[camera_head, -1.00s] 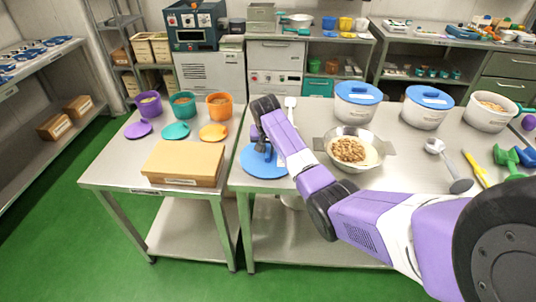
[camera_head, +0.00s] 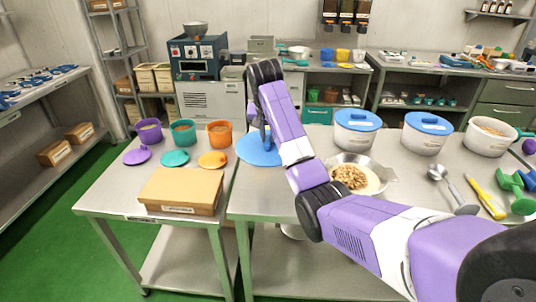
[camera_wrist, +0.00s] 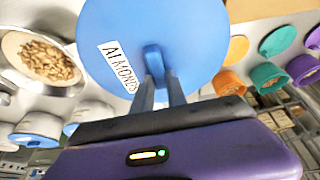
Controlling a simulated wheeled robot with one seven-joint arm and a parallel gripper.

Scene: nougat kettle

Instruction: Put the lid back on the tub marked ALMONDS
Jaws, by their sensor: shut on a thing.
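A round blue lid (camera_head: 259,150) is in the grip of my gripper (camera_head: 266,136), near the left end of the main table. In the wrist view the lid (camera_wrist: 115,35) carries a white label reading ALMONDS. There my gripper (camera_wrist: 160,80) is shut on its central blue handle. The lid looks raised off the table; the gap beneath is hidden. An uncovered white tub (camera_head: 489,138) with tan contents stands at the table's right. Its label cannot be read.
Two white tubs with blue lids, one nearer (camera_head: 356,128) and one farther right (camera_head: 426,135), stand between lid and open tub. A metal bowl of nuts (camera_head: 384,177), a ladle (camera_head: 453,190) and a yellow tool (camera_head: 484,198) lie in front. A cardboard box (camera_head: 181,190) is left.

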